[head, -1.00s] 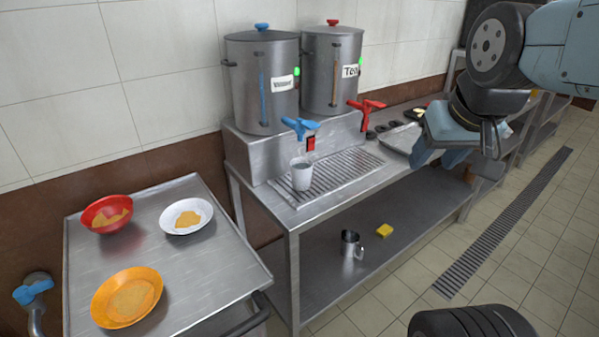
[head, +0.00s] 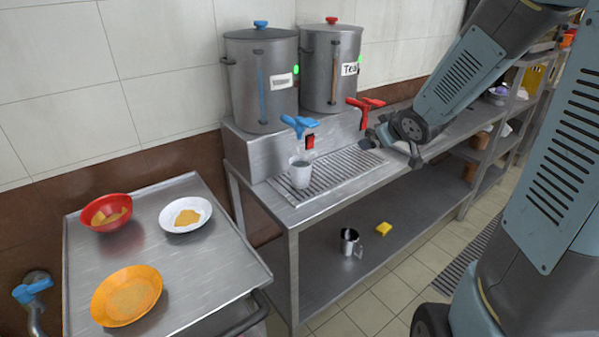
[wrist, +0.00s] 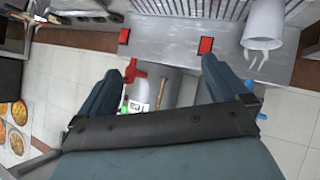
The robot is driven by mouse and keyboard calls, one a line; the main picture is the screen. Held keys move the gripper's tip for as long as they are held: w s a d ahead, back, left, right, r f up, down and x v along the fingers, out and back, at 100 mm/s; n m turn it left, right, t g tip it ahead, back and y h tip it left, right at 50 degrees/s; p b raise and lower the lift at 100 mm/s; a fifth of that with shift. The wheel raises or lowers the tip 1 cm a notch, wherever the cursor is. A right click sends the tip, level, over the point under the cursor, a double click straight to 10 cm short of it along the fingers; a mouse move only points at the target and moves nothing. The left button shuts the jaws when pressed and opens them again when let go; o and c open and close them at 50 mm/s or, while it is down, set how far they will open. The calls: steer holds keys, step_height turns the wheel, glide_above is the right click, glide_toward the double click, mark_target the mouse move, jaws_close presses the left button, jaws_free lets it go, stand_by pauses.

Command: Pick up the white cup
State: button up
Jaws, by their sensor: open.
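The white cup (head: 300,172) stands upright on the drip grate under the blue tap (head: 299,125) of the left stockpot. It looks filled with liquid, with faint vapour above it. In the wrist view the white cup (wrist: 264,36) shows at the upper right, upside down in the picture. My gripper (head: 388,142) is to the right of the cup, near the red tap, apart from the cup. In the wrist view my gripper (wrist: 170,70) has its two fingers spread with nothing between them.
Two steel stockpots (head: 262,80) stand behind the grate (head: 335,172). The red tap (head: 365,108) is close to my gripper. A steel cart (head: 200,250) at left holds bowls of food. A metal mug (head: 349,242) and yellow sponge (head: 384,228) sit on the lower shelf.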

steer(key=w+a+f+n+y, duration=0.3)
steer(key=a+f+y, duration=0.2)
steer(key=a+f, duration=0.15)
steer(key=n+g+y, duration=0.2)
steer(key=y, duration=0.5)
glide_toward(311, 167)
steer(key=a, duration=0.1)
steer(key=x, duration=0.8)
steer(key=shift+w+a, duration=0.25)
steer(key=shift+w, duration=0.1)
steer(key=shift+r+x, duration=0.2)
steer(key=shift+x, duration=1.15)
steer(key=shift+r+x, duration=0.25)
steer(key=shift+x, duration=1.15)
steer(key=c, duration=1.2)
